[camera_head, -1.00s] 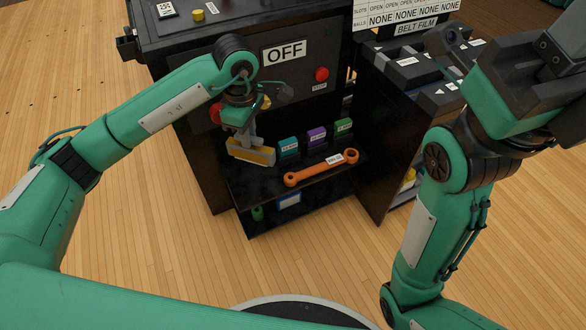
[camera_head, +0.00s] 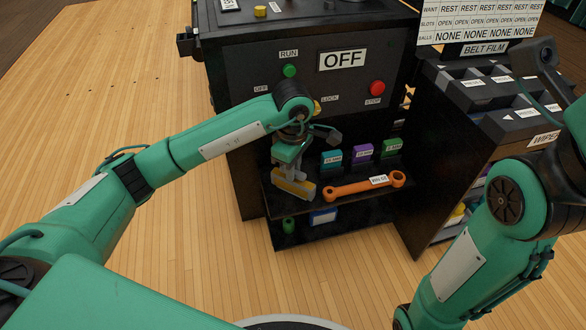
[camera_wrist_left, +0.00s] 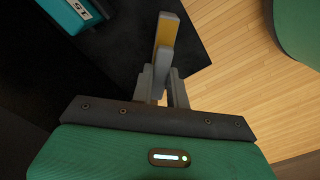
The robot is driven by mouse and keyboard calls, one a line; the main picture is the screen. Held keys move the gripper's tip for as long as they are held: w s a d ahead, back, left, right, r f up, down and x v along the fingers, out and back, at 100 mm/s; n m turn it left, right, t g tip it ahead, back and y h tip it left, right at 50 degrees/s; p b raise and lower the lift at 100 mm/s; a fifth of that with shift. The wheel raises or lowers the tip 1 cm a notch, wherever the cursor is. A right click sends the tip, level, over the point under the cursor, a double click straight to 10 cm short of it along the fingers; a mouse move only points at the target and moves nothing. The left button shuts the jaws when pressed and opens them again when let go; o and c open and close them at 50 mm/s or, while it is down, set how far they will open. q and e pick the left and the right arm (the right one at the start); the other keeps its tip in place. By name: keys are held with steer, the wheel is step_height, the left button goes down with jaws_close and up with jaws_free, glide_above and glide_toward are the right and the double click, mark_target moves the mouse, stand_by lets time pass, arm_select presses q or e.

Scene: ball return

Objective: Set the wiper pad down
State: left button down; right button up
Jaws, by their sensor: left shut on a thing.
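The wiper pad (camera_head: 296,188), a grey block with a yellow-orange face, is at the left end of the black shelf (camera_head: 330,203) on the machine. My left gripper (camera_head: 290,172) is shut on it from above. In the left wrist view the pad (camera_wrist_left: 165,32) stands out between the finger tips (camera_wrist_left: 163,70), with dark shelf on one side and wood floor on the other. I cannot tell whether the pad touches the shelf. My right arm is at the right; its fingers are not visible.
An orange wrench (camera_head: 364,186) lies right of the pad. Teal (camera_head: 331,160), purple (camera_head: 362,153) and green (camera_head: 391,148) blocks stand behind it. A panel reading OFF (camera_head: 343,59) and a red stop button (camera_head: 377,88) are above. A dark cabinet (camera_head: 450,190) stands at right.

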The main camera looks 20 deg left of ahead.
arm_select(q)
steer(key=c, duration=1.8)
jaws_free()
steer(key=shift+f, duration=0.15)
steer(key=o, duration=0.4)
